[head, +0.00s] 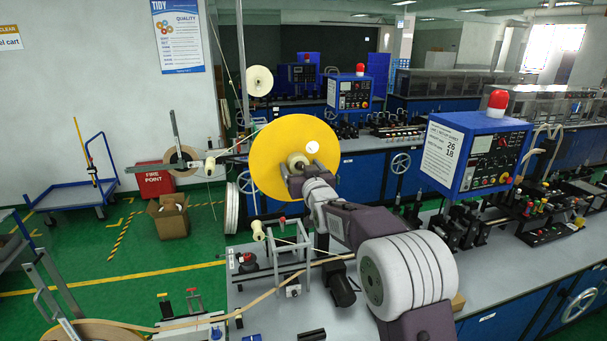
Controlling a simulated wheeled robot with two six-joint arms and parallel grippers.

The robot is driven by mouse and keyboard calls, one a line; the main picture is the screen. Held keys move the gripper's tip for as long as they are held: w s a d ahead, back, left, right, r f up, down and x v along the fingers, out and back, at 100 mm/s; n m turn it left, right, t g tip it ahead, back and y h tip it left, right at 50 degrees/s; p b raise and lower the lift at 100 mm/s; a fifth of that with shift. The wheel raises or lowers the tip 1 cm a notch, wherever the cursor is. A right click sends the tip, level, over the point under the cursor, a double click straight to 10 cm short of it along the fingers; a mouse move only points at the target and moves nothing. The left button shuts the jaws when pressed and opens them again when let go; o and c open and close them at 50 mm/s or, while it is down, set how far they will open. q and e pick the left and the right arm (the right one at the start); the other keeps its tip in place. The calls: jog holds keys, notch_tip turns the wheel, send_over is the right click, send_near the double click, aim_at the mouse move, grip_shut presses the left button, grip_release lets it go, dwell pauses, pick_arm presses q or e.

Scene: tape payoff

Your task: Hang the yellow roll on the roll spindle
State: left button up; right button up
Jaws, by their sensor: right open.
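The yellow roll (265,165) is a large flat disc standing upright near the middle of the head view, above the bench. A cream round hub (298,160) shows at its middle, with a small white spot on the disc to the right. My right gripper (293,171) is in front of the disc at this hub, its jaws open. The wrist covers the disc's lower right part. I cannot tell whether the jaws touch the hub. The roll spindle is not clearly seen; the roll and my gripper cover that area. My left gripper is not in view.
Left of the roll, a bar with a cream roller (209,164) sticks out. Below stand a small metal frame (285,262) and a tan strip on the grey bench (250,318). A blue control box (472,152) with a red lamp stands right. A cardboard box (170,218) is on the floor.

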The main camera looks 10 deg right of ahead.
jog(key=s+b, duration=0.5)
jog(key=s, duration=0.3)
jog(key=shift+s, duration=0.25)
jog(key=shift+w+d, duration=0.1)
jog(key=shift+r, duration=0.1)
